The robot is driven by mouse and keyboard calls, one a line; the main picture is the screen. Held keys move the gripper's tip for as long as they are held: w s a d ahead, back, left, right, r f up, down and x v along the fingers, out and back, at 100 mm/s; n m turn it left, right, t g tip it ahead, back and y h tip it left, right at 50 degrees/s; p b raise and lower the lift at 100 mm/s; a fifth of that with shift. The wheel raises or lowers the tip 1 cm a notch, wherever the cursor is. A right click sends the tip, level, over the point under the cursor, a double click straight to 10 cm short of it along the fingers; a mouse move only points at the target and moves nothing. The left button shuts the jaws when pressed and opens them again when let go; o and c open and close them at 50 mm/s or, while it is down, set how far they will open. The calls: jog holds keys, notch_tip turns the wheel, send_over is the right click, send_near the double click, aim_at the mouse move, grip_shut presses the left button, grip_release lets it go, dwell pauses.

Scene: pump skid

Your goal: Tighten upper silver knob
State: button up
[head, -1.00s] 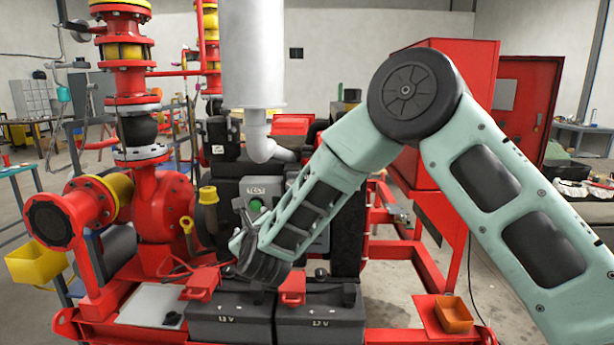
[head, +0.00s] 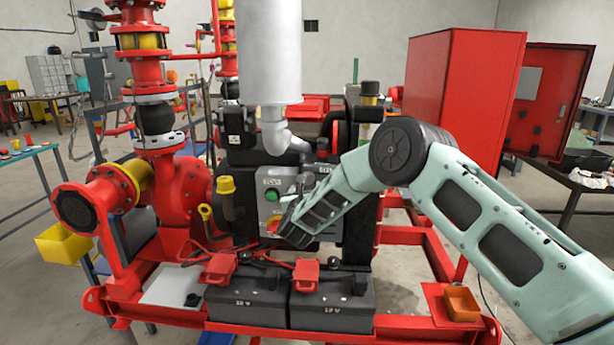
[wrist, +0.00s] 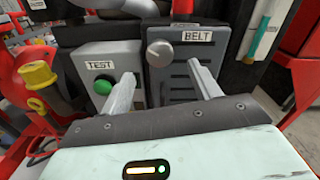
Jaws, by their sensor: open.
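A round silver knob (wrist: 160,53) sits on a dark grey vented panel (wrist: 182,97), left of its BELT label, in the wrist view. My gripper (wrist: 165,82) is open and empty, pointing at that panel. Its two pale fingers stand apart, with the knob just beyond the gap between them and not touched. No second silver knob shows.
A grey TEST box with a green button (wrist: 104,87) is beside my left finger. A yellow cap (wrist: 37,75) on a pipe stands farther left. Two black batteries (head: 333,312) with red terminal covers lie below my arm. A red cabinet (head: 465,85) stands at the right.

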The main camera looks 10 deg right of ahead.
jog(key=shift+p+x, duration=0.95)
jog(key=shift+x, duration=2.05)
jog(key=c, duration=1)
